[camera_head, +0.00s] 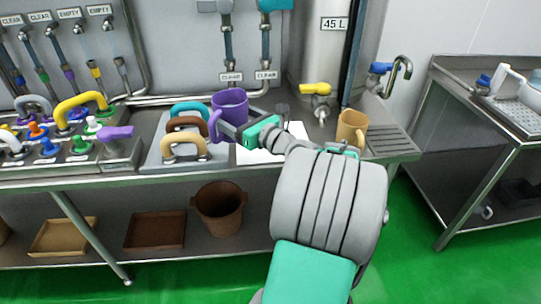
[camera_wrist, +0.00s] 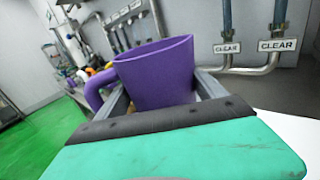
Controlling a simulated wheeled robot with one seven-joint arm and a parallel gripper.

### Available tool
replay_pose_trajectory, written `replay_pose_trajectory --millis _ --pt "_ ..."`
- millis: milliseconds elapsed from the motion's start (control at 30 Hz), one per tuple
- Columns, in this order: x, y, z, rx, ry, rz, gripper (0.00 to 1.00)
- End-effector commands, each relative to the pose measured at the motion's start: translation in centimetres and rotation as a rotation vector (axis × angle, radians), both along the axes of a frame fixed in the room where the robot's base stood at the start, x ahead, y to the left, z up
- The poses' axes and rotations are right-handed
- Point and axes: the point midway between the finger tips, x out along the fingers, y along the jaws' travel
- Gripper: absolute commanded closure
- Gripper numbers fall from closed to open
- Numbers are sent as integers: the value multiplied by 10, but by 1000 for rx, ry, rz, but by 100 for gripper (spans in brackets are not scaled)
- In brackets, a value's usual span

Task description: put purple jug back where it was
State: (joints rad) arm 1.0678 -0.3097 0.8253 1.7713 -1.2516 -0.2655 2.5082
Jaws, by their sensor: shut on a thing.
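The purple jug (camera_head: 230,105) is held upright at the back middle of the steel counter, in front of the wall pipes, its handle toward the lower left. My gripper (camera_head: 232,130) is shut on it. In the wrist view the jug (camera_wrist: 158,75) fills the space between the two fingers, with its handle at the left and its open rim on top. The jug's base is hidden behind my gripper, so I cannot tell if it touches the counter. My arm reaches in from the lower right.
Left of the jug, a grey plate (camera_head: 157,157) carries teal, brown and tan handles. A white sheet (camera_head: 250,157) lies under my gripper. A tan jug (camera_head: 351,127) stands right, near a drain grille (camera_head: 388,142) and a yellow-handled tap (camera_head: 317,90). Several coloured valves crowd the left.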

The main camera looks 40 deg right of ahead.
Motion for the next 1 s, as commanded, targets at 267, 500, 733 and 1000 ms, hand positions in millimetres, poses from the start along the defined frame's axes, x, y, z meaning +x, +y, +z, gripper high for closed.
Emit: replay_pose_trajectory --millis 267,500,733,1000 --pt "-85 -145 13 -2 -2 -158 93" --pt "-128 -185 21 0 -3 -215 93" --pt "-90 -168 2 0 -3 -211 93" --pt "-31 -145 -41 3 -3 -216 93"
